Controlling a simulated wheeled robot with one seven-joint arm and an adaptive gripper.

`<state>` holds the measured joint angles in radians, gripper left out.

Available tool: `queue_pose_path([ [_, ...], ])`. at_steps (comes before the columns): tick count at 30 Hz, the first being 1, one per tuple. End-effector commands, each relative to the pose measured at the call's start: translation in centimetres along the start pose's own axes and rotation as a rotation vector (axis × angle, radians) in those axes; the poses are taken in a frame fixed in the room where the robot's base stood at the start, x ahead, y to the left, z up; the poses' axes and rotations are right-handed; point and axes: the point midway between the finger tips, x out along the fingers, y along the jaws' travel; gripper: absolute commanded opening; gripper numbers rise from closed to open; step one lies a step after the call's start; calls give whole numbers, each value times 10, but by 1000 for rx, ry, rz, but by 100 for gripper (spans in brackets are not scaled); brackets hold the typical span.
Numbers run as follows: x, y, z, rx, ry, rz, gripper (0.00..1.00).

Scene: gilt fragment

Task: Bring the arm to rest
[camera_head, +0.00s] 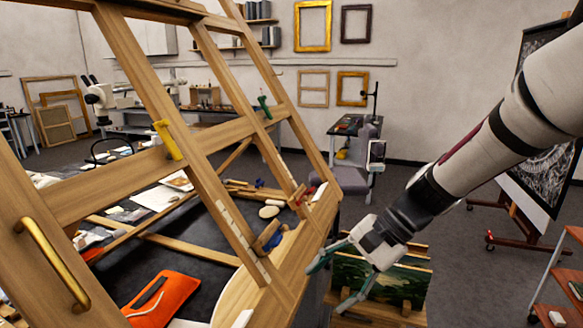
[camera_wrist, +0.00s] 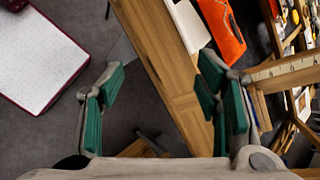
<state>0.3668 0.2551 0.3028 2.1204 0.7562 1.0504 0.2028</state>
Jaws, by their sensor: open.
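My arm (camera_head: 480,155) reaches in from the right in the head view. My gripper (camera_head: 333,280) hangs at its end, pointing down and left, with its green-padded fingers spread and nothing between them. In the wrist view my gripper (camera_wrist: 162,85) is also open and empty. The wooden table edge (camera_wrist: 165,75) shows between and beyond the fingers. I cannot tell how far the fingers are above it.
A large slanted wooden frame (camera_head: 140,60) with a brass handle (camera_head: 50,262) stands at the left over a dark worktop. An orange pouch (camera_head: 165,298) lies there. A landscape painting (camera_head: 385,280) stands below my gripper. An easel (camera_head: 520,190) stands right; grey floor lies between.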

Motion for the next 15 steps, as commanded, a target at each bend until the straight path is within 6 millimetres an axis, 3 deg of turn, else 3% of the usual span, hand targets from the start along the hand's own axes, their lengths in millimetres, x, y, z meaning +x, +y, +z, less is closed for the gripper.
queue_pose_path([
  [15, -81, 72, 65, -549, 472, 327, 58],
])
